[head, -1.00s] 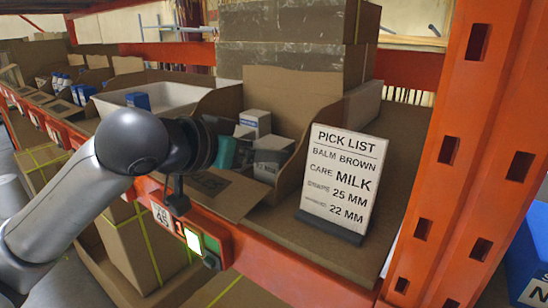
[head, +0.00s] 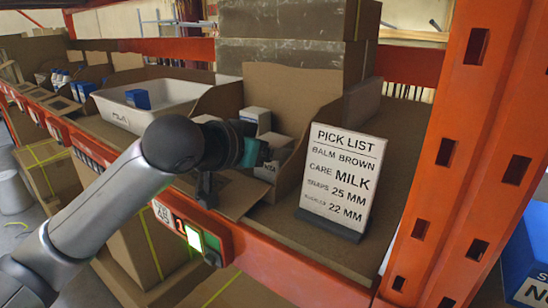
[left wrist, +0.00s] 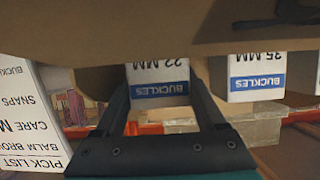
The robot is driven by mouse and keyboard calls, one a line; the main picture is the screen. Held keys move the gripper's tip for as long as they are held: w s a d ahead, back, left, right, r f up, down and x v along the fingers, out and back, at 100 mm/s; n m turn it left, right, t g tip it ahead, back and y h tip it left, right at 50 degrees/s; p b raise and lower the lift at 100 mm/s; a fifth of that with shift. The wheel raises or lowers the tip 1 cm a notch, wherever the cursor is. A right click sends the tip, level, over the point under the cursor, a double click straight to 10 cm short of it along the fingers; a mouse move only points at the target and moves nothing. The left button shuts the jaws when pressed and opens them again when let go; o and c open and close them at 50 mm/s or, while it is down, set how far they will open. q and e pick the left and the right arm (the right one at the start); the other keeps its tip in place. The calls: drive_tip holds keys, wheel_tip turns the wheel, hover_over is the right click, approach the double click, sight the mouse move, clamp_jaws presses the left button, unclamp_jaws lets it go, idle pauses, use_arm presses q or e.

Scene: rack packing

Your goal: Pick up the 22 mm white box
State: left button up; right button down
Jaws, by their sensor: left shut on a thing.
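The 22 mm white box (left wrist: 158,72), with a blue "BUCKLES" band, shows upside down in the left wrist view. It sits between the two dark fingers of my left gripper (left wrist: 162,95), which is shut on it. A similar white box (left wrist: 256,75) marked 35 MM stands beside it, outside the fingers. In the head view my left gripper (head: 258,152) reaches into the cardboard bin, among small white and grey boxes (head: 256,119). The arm hides part of the bin, and I cannot tell there which box is held. My right gripper is not in view.
A pick list sign (head: 344,170) stands on the shelf right of the bin. An orange rack post (head: 480,150) rises further right. A white tray (head: 125,118) with a blue box lies left of the bin. Cardboard walls (head: 288,92) enclose the boxes.

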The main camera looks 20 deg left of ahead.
use_arm(q)
drive_tip(key=c, duration=0.5)
drive_tip(key=shift+r, duration=0.15)
